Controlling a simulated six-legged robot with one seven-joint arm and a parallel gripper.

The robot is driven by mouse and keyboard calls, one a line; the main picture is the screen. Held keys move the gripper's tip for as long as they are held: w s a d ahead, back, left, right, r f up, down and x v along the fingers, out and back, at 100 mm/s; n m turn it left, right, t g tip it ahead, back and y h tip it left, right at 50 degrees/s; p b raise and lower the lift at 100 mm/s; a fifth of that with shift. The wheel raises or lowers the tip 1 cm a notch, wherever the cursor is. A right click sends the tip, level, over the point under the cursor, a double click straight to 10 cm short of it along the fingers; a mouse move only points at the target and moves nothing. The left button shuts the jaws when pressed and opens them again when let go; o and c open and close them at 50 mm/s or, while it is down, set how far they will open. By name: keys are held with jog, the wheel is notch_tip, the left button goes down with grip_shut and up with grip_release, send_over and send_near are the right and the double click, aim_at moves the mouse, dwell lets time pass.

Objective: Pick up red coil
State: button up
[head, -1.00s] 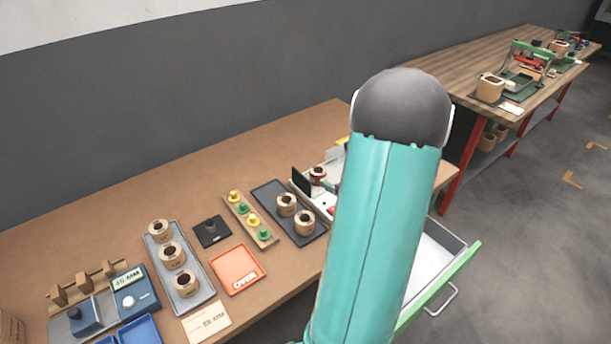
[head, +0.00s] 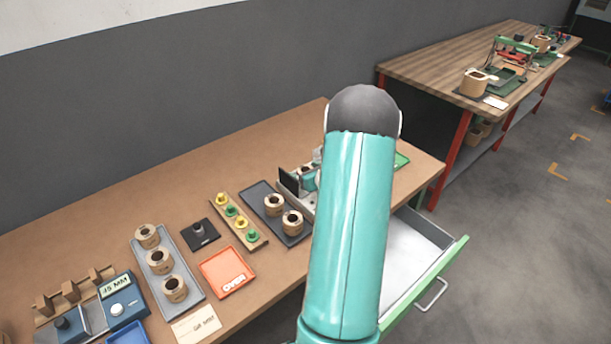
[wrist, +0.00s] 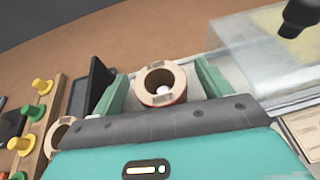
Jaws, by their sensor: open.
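A pale coil with a red band and dark centre, the red coil (wrist: 163,98), shows in the wrist view between the two teal fingers of my gripper (wrist: 162,76). The fingers are open, one on each side of it. A small white spot shows inside its hole. I cannot tell whether either finger touches it. In the head view my arm hides most of this spot; only part of a coil and a teal finger show beside the dark upright screen (head: 289,182).
The dark screen (wrist: 98,84) stands close left of my gripper, and a clear box (wrist: 255,50) stands at right. Two coils sit on a dark tray (head: 254,190). A rack of yellow and green knobs (head: 257,243) lies left of it. An open drawer (head: 405,255) juts from the bench.

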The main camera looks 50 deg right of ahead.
jog(key=c, duration=1)
jog(key=shift+c, duration=0.9)
jog(key=shift+r, duration=0.1)
